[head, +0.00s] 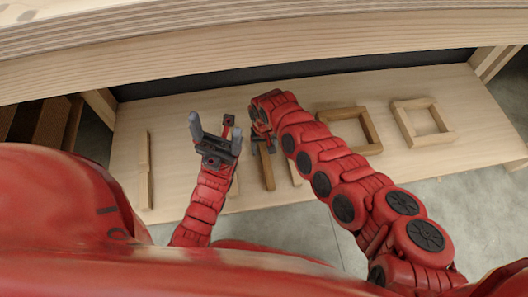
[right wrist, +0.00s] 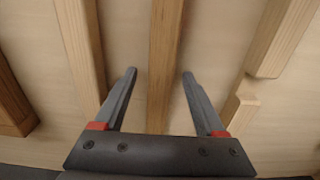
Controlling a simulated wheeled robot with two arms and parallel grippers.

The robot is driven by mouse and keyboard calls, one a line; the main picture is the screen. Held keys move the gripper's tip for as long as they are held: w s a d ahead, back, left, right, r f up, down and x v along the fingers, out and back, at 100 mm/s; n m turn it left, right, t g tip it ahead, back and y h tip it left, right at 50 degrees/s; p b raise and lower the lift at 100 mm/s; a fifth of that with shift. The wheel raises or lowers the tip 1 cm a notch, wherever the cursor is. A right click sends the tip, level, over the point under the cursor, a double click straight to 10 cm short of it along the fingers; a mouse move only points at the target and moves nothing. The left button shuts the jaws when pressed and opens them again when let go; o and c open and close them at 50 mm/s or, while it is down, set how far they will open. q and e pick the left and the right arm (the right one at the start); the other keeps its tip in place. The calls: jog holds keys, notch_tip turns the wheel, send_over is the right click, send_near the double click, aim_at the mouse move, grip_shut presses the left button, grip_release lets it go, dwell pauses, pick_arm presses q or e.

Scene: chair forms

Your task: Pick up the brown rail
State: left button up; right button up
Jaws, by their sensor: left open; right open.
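The brown rail (head: 266,168) is a narrow bar lying on the wooden table, partly hidden by my right gripper in the head view. In the right wrist view the brown rail (right wrist: 164,45) runs lengthwise between the two fingers, with a gap on each side. My right gripper (right wrist: 159,74) is open over it; in the head view it (head: 262,128) is mostly hidden by its own arm at the rail's far end. My left gripper (head: 211,126) is open and empty, fingers pointing away, left of the rail.
Paler rails (right wrist: 80,40) lie on both sides of the brown rail. Square wooden frames (head: 374,130) (head: 446,136) lie on the right of the table, and a thin pale bar (head: 146,185) on the left. A wooden shelf edge (head: 250,47) spans the top foreground.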

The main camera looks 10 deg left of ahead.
grip_shut()
dwell(0.4)
dwell(0.4)
